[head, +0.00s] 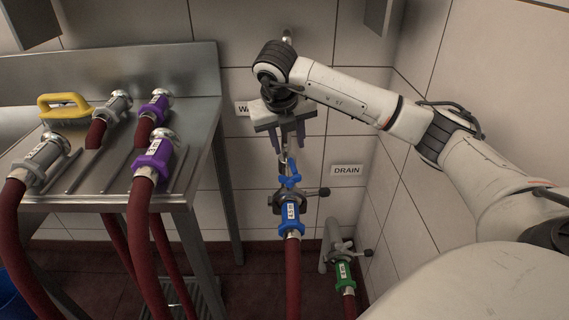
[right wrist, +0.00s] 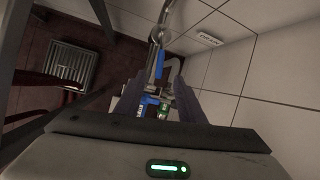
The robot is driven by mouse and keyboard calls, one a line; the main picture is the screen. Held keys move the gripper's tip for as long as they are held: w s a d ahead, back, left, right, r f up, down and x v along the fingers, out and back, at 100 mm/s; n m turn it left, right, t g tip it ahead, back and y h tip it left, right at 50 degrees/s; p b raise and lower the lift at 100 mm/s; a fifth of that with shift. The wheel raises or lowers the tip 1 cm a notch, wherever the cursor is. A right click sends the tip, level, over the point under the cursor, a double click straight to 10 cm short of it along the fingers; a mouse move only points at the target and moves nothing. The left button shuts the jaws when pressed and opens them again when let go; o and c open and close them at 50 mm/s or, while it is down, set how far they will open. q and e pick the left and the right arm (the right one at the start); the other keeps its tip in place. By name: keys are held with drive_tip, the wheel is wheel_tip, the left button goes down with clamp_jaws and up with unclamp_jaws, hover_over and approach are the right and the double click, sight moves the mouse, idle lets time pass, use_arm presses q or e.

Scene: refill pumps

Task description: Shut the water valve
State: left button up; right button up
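The water valve's blue handle (head: 289,180) sits on the wall pipe, just above a blue coupling (head: 291,214) with a dark red hose. My right gripper (head: 286,147) is above the handle, pointing down, its two fingers apart with nothing clamped. In the right wrist view, a blue lever-like part (right wrist: 159,64) shows beyond the gap between the fingers (right wrist: 158,78). I cannot tell whether either finger touches it. The gripper partly hides the WATER sign (head: 242,108). My left gripper is out of view.
The drain outlet with a green coupling (head: 343,273) is low on the right, under the DRAIN sign (head: 347,170). A steel table (head: 192,192) at left bears hose ends with purple (head: 153,158) and grey couplings (head: 45,158) and a yellow-handled brush (head: 66,106). A floor grate (right wrist: 74,64) lies left.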

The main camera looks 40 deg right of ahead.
sight(292, 164)
drive_tip(key=b+x, duration=0.1)
drive_tip(key=x, duration=0.9)
drive_tip(key=shift+c, duration=0.5)
clamp_jaws()
